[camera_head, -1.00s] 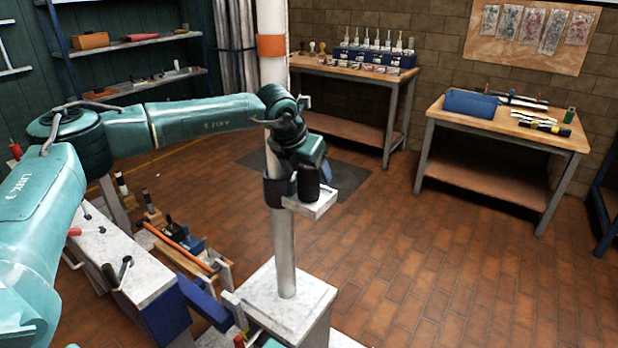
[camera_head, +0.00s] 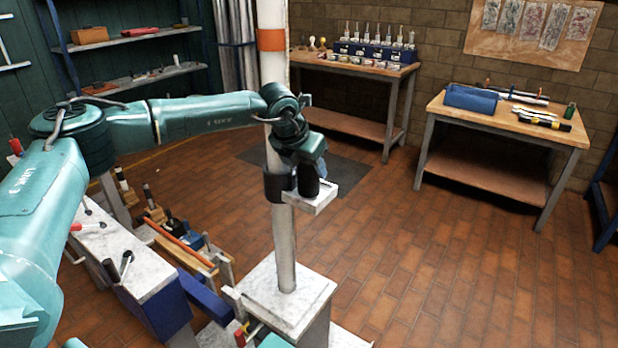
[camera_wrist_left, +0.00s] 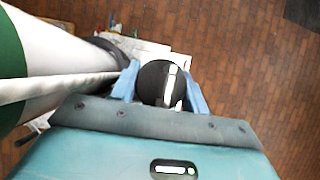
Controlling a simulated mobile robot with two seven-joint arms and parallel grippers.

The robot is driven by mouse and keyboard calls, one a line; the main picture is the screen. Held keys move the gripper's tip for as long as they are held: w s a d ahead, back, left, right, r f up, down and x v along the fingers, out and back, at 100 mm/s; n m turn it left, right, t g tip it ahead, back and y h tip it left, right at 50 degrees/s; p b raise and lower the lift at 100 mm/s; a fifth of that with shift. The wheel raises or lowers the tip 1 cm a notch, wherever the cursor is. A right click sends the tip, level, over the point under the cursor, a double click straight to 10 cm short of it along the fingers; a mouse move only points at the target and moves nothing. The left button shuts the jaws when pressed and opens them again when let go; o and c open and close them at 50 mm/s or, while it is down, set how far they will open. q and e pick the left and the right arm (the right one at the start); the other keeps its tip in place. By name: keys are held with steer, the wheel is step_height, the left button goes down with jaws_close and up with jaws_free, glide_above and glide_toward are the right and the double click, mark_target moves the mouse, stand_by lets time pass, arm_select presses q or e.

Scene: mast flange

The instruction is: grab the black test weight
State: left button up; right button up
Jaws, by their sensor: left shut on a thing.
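The black test weight (camera_head: 309,183) stands upright on a small white ledge (camera_head: 322,201) fixed to the pale mast (camera_head: 285,245) by a dark collar. My left gripper (camera_head: 312,170) reaches down over it from above, shut on it. In the left wrist view, the weight's round black top (camera_wrist_left: 152,82) with a white stripe sits between the blue fingers of my left gripper (camera_wrist_left: 167,86). The weight appears to rest on the ledge still; its underside is hidden. My right gripper is not in view.
The mast rises close beside my left gripper, with an orange band (camera_head: 271,40) higher up. A white-topped pedestal (camera_head: 287,300) carries it. The brick floor to the right is clear.

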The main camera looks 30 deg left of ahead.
arm_select(q)
steer(key=shift+r, duration=0.1)
steer(key=shift+c, duration=0.8)
steer(key=shift+r, duration=0.1)
